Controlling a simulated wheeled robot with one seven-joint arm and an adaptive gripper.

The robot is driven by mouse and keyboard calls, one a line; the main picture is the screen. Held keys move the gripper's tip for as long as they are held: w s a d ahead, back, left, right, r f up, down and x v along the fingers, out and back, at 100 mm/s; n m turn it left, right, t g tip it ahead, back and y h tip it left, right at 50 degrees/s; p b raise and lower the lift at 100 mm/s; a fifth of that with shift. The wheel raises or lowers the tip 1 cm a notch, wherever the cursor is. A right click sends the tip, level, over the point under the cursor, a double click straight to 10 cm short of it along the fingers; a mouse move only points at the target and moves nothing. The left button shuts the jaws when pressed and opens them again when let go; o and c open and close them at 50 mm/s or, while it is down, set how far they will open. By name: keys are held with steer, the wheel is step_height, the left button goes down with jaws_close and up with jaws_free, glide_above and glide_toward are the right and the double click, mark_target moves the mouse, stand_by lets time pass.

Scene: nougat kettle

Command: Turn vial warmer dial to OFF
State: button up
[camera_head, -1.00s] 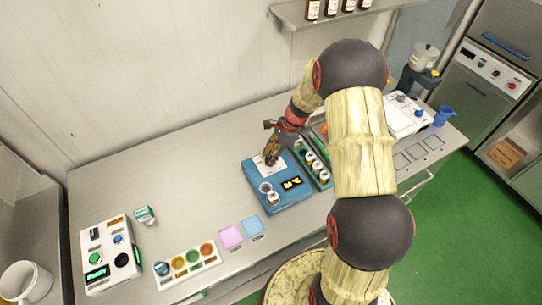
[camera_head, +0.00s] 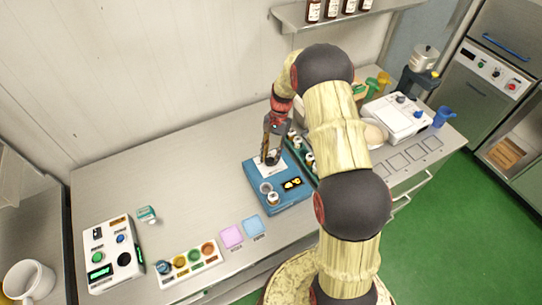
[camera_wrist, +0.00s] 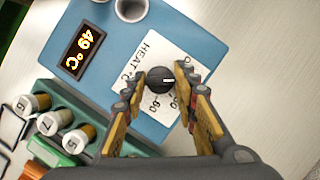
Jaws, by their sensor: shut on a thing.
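The blue vial warmer (camera_head: 284,205) stands on the steel table in the head view, and its blue top (camera_wrist: 205,25) fills much of the wrist view. Its black dial (camera_wrist: 160,80) sits on a white label with HEAT and °C print; a white pointer mark points to the right in the wrist view. The display (camera_wrist: 83,50) reads 49 °C. My gripper (camera_wrist: 160,83) has its two fingertips on either side of the dial, shut on it.
A green rack with several capped vials (camera_wrist: 50,124) stands close beside the warmer. A capped vial (camera_head: 272,198) stands at the warmer's front. Pink (camera_head: 231,237) and blue pads lie to the left. The table behind the warmer is clear.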

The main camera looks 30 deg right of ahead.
steer(key=n+h, duration=0.1)
steer(key=n, duration=0.2)
steer(key=n+g, duration=0.1)
steer(key=n, duration=0.1)
steer(key=shift+w+a+n+h, duration=0.1)
steer(key=shift+a+n+h, duration=0.05)
steer(key=shift+n+h, duration=0.25)
stand_by(0.4)
steer(key=o, duration=1.1)
steer(key=shift+o, duration=0.3)
steer(key=v, duration=1.2)
steer(key=shift+w, duration=0.2)
steer(key=shift+f, duration=0.1)
